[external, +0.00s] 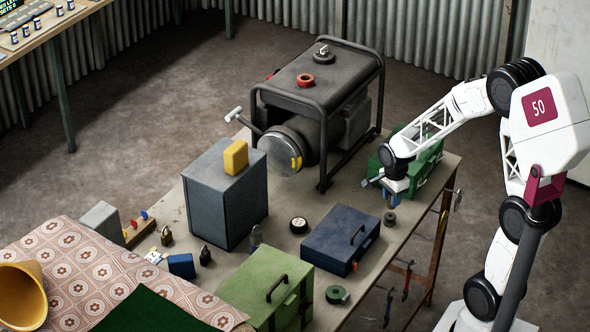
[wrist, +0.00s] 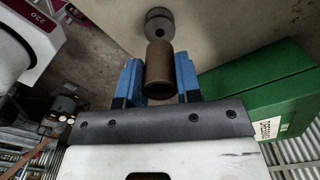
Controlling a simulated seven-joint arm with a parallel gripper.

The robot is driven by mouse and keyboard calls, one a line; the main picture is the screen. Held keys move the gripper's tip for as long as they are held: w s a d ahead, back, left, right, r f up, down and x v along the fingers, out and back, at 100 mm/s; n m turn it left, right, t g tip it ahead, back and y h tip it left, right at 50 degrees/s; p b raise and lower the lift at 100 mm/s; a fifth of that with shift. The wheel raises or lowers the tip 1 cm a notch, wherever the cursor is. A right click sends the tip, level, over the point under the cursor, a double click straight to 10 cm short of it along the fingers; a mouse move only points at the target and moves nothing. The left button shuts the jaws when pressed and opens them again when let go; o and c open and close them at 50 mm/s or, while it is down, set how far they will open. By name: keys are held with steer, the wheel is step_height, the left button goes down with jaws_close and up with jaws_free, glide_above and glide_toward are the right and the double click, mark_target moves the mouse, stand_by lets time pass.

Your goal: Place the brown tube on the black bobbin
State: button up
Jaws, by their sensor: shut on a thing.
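The brown tube (wrist: 160,66) sits between the two blue fingers of my gripper (wrist: 158,85) in the wrist view, and the gripper is shut on it. In the external view my gripper (external: 395,195) is low near the right edge of the workbench, and the tube is hard to make out there. The black bobbin (wrist: 159,20) lies just past the tube's far end in the wrist view, partly hidden behind it. A small dark round thing (external: 390,218) on the bench just below my gripper in the external view looks like the bobbin.
A green case (external: 430,165) stands close beside my gripper and shows in the wrist view (wrist: 255,110). A generator (external: 318,100) stands behind left. A blue case (external: 341,240), a green tape roll (external: 337,294) and a grey cabinet (external: 225,195) share the workbench.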

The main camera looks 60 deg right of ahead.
steer(key=shift+f, duration=1.75)
steer(key=shift+f, duration=0.15)
steer(key=o, duration=0.9)
step_height(320, 180, up, 12)
steer(key=shift+r, duration=0.2)
